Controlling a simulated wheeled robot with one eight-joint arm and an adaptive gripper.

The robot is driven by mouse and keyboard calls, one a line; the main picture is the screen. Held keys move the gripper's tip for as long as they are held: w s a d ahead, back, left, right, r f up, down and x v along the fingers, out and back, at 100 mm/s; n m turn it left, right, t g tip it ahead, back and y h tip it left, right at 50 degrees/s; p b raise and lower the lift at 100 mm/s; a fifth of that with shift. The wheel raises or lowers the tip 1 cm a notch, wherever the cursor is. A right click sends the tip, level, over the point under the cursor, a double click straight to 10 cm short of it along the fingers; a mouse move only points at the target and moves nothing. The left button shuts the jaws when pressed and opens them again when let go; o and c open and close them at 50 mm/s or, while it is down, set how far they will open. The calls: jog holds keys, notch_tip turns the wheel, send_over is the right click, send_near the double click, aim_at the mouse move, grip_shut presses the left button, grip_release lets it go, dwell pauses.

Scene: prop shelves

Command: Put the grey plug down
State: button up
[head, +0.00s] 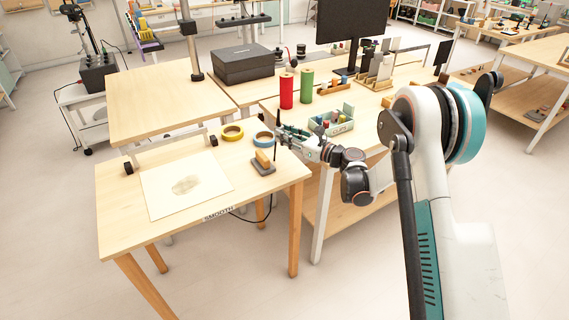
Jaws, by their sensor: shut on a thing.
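My gripper (283,132) is at the end of my arm, above the right back corner of the small wooden table (125,225). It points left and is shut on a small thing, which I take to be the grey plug. The plug is too small and too hidden by the fingers to make out its shape. A thin dark upright piece shows at the fingertips. I cannot tell how far the fingers are above the table top.
A white sheet (186,184) lies left. Behind stand red (286,92) and green (307,86) spools and a box of parts (332,121).

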aim_at(286, 167)
notch_tip(286, 167, down, 11)
jog(key=b, duration=0.3)
jog(key=shift+r, duration=0.2)
jog(key=shift+f, duration=0.15)
jog(key=o, duration=0.8)
